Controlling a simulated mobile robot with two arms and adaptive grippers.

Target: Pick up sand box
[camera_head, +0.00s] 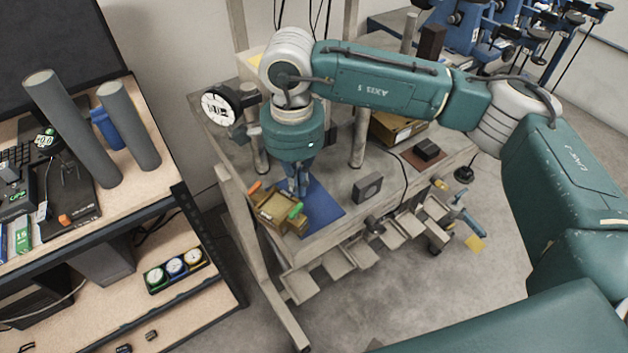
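A small tan box (272,209), which looks like the sand box, sits on the grey workbench at the left edge of a blue mat (323,213). An orange piece shows at its back left and a green piece at its right side. My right gripper (298,188) points down just behind and above the box's right part. Its fingers are small and partly overlap the box and mat, so I cannot tell whether they are open or touch the box. My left gripper is out of view.
A round dial gauge (219,106) stands at the bench's back left, near my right wrist. Several trays hang off the bench's front. A wooden shelf (150,200) with two grey cylinders stands at left.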

